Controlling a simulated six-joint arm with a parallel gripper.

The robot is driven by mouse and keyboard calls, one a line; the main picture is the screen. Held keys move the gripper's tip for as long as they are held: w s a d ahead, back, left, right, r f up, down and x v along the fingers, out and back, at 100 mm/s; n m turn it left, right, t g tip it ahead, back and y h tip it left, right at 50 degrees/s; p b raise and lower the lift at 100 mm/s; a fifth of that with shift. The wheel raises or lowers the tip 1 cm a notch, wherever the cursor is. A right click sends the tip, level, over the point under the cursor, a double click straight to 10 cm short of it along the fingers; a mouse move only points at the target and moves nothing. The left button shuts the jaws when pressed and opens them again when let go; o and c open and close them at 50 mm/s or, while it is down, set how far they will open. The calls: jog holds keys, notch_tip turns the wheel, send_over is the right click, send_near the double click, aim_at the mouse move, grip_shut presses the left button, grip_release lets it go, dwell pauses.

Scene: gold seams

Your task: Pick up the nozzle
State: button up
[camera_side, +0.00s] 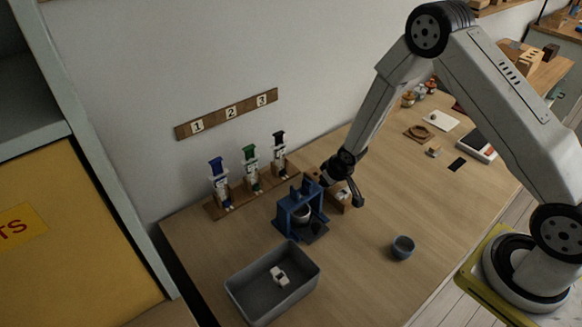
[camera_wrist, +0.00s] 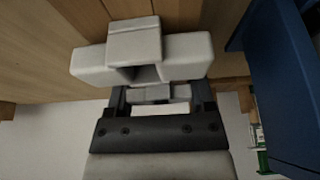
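My gripper (camera_side: 347,186) is low over a small wooden holder (camera_side: 335,204), just right of a blue stand. A small white part (camera_side: 342,195), which looks like the nozzle, sits at the holder, partly hidden by my gripper. In the wrist view a white blocky part (camera_wrist: 143,55) with a raised middle and a hollow underneath fills the area just beyond my fingers. My gripper (camera_wrist: 160,98) shows two dark fingers standing apart. A smaller grey-white piece lies between them; I cannot tell whether the fingers touch it. Another white part (camera_side: 280,276) lies in a grey bin.
The blue stand (camera_side: 285,219) is close beside my gripper; its blue side (camera_wrist: 270,75) fills the wrist view's right. Several dispensers stand in a wooden rack (camera_side: 212,210) by the wall.

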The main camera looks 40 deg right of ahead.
jog(key=shift+r, duration=0.15)
jog(key=shift+c, duration=0.2)
jog(key=shift+r, duration=1.25)
jog(key=shift+s+r, duration=0.15)
jog(key=shift+r, duration=0.2)
jog(key=s+r, duration=0.4)
jog(key=r, duration=0.1)
jog(key=shift+s+a+r, duration=0.1)
jog(key=shift+s+r, duration=0.15)
jog(key=shift+s, duration=0.05)
jog(key=s+r, duration=0.4)
jog(key=s, duration=0.5)
jog(key=shift+a, duration=0.25)
